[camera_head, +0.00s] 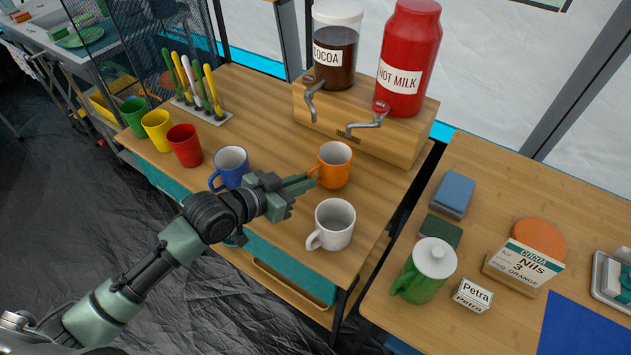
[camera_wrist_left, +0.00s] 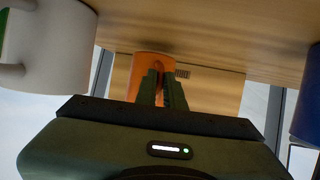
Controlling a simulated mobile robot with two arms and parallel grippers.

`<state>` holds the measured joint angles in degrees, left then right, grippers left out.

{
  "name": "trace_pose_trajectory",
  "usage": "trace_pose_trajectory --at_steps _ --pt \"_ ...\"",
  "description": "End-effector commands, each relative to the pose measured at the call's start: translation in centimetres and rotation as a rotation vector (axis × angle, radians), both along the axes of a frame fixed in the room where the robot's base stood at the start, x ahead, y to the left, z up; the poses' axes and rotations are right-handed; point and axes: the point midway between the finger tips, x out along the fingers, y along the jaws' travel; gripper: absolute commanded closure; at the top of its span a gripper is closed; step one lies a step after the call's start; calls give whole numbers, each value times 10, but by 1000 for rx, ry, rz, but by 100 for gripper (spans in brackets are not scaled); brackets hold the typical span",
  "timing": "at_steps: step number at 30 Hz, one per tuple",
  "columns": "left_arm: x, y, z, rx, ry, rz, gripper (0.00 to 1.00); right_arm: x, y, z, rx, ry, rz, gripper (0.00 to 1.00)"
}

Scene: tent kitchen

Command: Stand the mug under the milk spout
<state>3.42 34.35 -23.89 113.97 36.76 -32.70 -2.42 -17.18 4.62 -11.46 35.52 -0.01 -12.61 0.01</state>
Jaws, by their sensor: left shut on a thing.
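An orange mug (camera_head: 334,165) stands upright on the wooden table, in front of the dispenser block. My left gripper (camera_head: 311,181) reaches in from the left and is shut on the mug's left side, apparently at its handle. The orange mug also shows between and behind the fingers in the left wrist view (camera_wrist_left: 153,66). The red hot milk container (camera_head: 408,58) sits on the wooden block (camera_head: 375,130), with its metal spout (camera_head: 372,119) on the block's front, above and behind the mug. My right gripper does not show.
A white mug (camera_head: 333,224) stands close in front of the orange mug, and a blue mug (camera_head: 231,167) stands left, beside my arm. Red (camera_head: 185,145), yellow and green cups line the left edge. The cocoa jar (camera_head: 335,45) with its spout (camera_head: 312,98) is left of the milk.

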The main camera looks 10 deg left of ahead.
Motion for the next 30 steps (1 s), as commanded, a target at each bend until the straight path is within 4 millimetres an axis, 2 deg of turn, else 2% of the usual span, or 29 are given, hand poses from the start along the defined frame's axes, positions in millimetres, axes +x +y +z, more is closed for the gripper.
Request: trace_pose_trajectory --at_steps 5,9,12,26,27,28,29,30 --pt "13 -9 0 -2 -4 -1 100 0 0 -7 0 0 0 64" --pt "34 -25 -1 -5 -5 0 100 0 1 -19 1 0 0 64" --pt "32 -23 -15 1 1 0 100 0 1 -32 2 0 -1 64" --pt "32 -22 -17 1 -1 0 100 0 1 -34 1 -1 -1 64" --pt "32 -22 -17 1 0 0 82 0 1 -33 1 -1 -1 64" --pt "31 -22 -17 1 0 0 74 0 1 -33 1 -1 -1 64" --pt "31 -22 -17 1 0 0 69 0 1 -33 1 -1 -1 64" --pt "31 -22 -17 1 0 0 69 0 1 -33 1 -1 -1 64"
